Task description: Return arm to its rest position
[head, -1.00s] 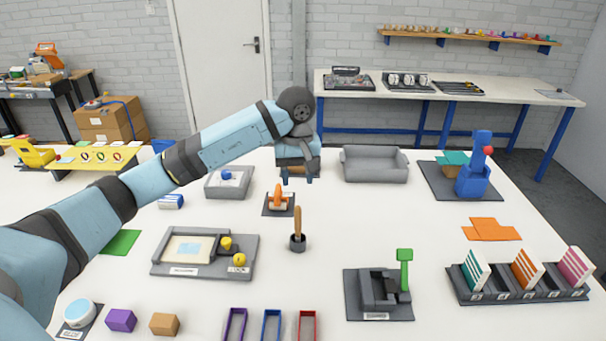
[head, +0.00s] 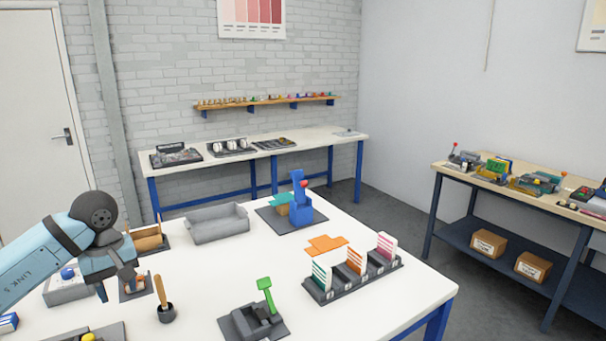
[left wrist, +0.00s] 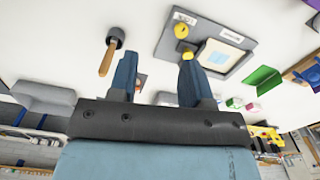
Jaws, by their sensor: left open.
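My left arm comes in from the left in the head view. Its gripper (head: 119,284) hangs over the white table (head: 205,270), fingers pointing down and apart. It overlaps a small orange item on a dark base (head: 135,284), which is partly hidden. In the left wrist view the two blue fingers of the left gripper (left wrist: 158,62) stand apart with nothing between them. My right gripper is in neither view.
A grey bin (head: 217,226), blue device (head: 301,209), card rack (head: 352,281) and green-handled fixture (head: 254,320) stand farther right. Bare tabletop lies between them.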

